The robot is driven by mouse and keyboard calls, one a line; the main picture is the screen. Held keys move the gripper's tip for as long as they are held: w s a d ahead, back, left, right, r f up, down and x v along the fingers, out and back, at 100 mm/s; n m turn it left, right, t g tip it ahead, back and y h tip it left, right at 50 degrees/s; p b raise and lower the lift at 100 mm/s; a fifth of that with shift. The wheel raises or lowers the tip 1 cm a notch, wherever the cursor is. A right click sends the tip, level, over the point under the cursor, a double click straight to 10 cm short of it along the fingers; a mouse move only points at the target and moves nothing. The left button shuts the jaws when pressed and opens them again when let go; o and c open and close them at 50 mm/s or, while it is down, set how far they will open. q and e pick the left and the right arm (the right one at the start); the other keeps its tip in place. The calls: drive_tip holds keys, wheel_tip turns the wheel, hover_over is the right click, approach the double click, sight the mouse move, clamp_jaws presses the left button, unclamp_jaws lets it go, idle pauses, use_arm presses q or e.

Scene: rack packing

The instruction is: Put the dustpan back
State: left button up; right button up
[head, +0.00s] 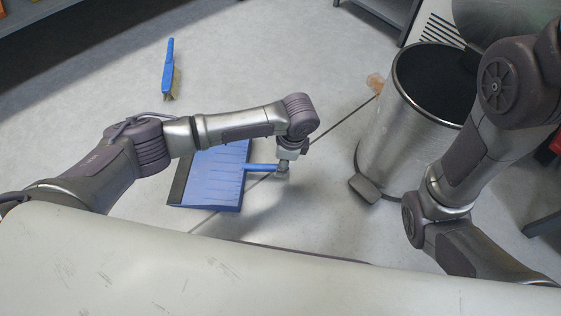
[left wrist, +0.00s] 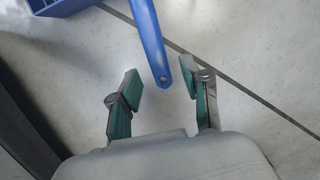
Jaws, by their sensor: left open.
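The blue dustpan (head: 217,178) lies on the floor in the head view, under my left forearm, with its handle pointing right. In the left wrist view its handle (left wrist: 148,38) comes down from the top, and its end lies between the fingers. A corner of the pan (left wrist: 60,5) shows at the top left. My left gripper (head: 282,172) is open around the handle end and does not hold it; it also shows in the left wrist view (left wrist: 162,85). My right arm comes in at the right of the head view, but its gripper is out of the picture.
A blue-handled brush (head: 168,70) lies on the floor at upper left. A metal pedal bin (head: 386,150) stands to the right of the dustpan, with a crumpled brownish thing (head: 375,83) beside it. Shelving edges show at the top corners. Floor between brush and bin is clear.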

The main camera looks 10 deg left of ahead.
use_arm(q)
wheel_tip(320, 180, up, 10)
drive_tip(key=d+p, duration=0.1)
drive_tip(key=p, duration=0.5)
drive_tip(key=shift+d, duration=0.35)
drive_tip(key=shift+f, duration=0.15)
